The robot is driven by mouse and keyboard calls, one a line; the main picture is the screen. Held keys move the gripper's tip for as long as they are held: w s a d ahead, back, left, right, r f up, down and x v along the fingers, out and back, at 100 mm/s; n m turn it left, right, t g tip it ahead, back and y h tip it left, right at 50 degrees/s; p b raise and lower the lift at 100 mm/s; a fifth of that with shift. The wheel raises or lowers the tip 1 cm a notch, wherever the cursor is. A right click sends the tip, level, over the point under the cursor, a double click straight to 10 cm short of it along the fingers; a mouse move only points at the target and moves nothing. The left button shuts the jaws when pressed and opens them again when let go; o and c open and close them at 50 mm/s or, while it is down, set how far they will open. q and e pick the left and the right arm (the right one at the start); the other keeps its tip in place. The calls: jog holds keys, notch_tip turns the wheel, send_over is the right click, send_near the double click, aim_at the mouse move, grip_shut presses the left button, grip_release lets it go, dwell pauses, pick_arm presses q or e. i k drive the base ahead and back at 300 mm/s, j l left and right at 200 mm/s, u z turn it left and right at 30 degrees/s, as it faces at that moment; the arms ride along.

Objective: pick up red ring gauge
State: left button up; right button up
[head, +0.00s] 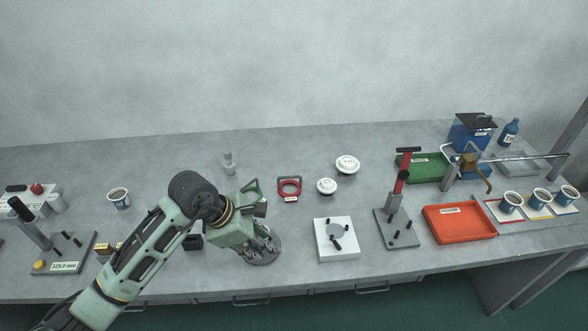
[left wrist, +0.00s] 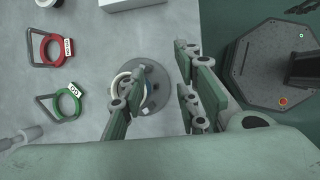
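The red ring gauge (head: 290,187), a red ring with a handle and a white label, lies flat near the middle of the bench. It also shows at the upper left of the left wrist view (left wrist: 46,57). My left gripper (head: 262,246) is nearer the bench's front edge and left of the gauge, apart from it. In the left wrist view its fingers (left wrist: 158,68) are spread over a round grey base (left wrist: 160,106) with a white ring-like rim on it, partly hidden by a finger. My right gripper is not in view.
A green ring gauge (head: 252,187) lies just left of the red one, partly hidden by my gripper. Two white round parts (head: 347,164) stand to the right. A white block (head: 335,247) and a red-handled press (head: 399,205) stand further right. Bare bench lies behind the gauge.

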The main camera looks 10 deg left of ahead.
aim_at(288, 197)
jog(key=i, duration=0.85)
